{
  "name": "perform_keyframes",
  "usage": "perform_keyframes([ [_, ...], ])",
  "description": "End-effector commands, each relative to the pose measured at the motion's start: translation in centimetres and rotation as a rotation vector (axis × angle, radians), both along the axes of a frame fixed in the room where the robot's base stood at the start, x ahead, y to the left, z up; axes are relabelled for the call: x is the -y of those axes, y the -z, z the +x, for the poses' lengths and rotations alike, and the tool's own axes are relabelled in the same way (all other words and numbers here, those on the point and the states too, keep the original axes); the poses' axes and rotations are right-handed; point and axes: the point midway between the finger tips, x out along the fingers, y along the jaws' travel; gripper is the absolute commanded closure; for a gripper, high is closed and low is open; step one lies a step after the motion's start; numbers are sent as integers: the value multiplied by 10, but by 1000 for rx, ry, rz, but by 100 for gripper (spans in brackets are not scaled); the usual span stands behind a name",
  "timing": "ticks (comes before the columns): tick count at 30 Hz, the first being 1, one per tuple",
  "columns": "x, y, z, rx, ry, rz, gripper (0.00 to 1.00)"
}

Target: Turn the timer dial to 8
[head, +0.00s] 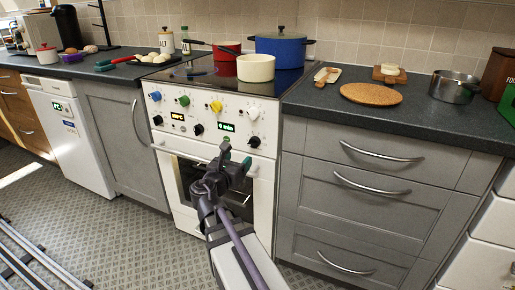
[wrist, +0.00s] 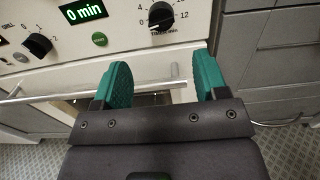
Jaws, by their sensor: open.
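The timer dial (wrist: 160,15) is a black round knob with a scale of numbers around it, at the top of the wrist view. In the head view the dial (head: 254,141) sits at the right of the white stove's panel. The green display (wrist: 84,11) beside it reads "0 min"; the display also shows in the head view (head: 226,127). My gripper (wrist: 162,72) is open and empty, its two green fingers apart below the dial and not touching it. In the head view my gripper (head: 231,158) is in front of the stove, just below the panel.
The oven handle (wrist: 155,84) runs across behind my fingers. A green button (wrist: 99,39) and another black knob (wrist: 38,45) are left of the dial. Pots, including a blue pot (head: 281,50), stand on the hob. Grey drawers (head: 365,190) are to the right.

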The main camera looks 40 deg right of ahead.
Motion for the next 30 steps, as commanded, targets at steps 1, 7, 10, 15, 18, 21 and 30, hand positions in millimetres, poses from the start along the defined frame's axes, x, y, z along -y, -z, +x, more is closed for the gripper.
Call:
perform_keyframes([
  [1,3,0,2,1,2,0,34],
  [7,36,0,18,3,5,3,34],
  [10,59,1,28,4,5,4,34],
  [15,88,1,41,4,4,4,34],
  [18,97,1,43,5,3,4,34],
  [21,99,1,44,5,3,4,34],
  [30,98,1,43,5,3,4,47],
])
